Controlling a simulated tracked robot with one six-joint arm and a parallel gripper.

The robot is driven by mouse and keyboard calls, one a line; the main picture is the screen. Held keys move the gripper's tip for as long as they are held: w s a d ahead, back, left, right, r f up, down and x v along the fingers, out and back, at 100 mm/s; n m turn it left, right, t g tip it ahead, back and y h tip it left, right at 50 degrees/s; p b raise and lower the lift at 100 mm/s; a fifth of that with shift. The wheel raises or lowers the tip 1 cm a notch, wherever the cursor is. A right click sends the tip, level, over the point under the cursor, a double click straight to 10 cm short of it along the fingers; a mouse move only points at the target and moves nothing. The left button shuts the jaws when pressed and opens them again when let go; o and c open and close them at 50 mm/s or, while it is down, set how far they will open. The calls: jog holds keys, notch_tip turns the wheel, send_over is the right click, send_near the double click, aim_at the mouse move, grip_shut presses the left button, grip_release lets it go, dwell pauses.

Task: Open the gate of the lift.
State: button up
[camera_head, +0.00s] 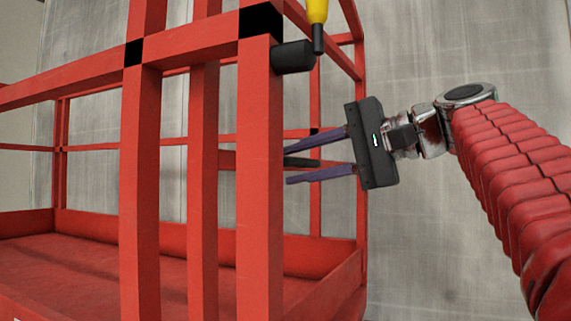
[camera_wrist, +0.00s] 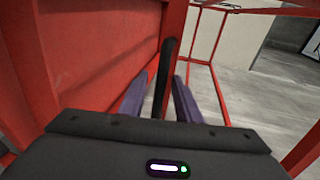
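The red lift (camera_head: 140,190) fills the left and middle of the head view, with square posts and rails. Which of its bars form the gate is not clear to me. A dark handle (camera_head: 302,162) sticks out beside the nearest post. In the wrist view it is a black curved bar (camera_wrist: 165,75) next to a red panel. My gripper (camera_head: 288,166) points left at the lift. Its two purple fingers are open, one on each side of the handle. In the wrist view, my gripper (camera_wrist: 160,78) has the handle between its fingers; contact cannot be made out.
A dark cylinder (camera_head: 293,57) sits on the nearest post above my gripper, with a yellow-and-black part (camera_head: 317,22) beside it. A grey wall (camera_head: 430,60) stands behind. Grey floor (camera_wrist: 240,95) is clear to the right in the wrist view.

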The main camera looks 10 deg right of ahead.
jog(key=shift+w+a, duration=0.25)
jog(key=shift+f, duration=0.1)
grip_shut()
dwell(0.6)
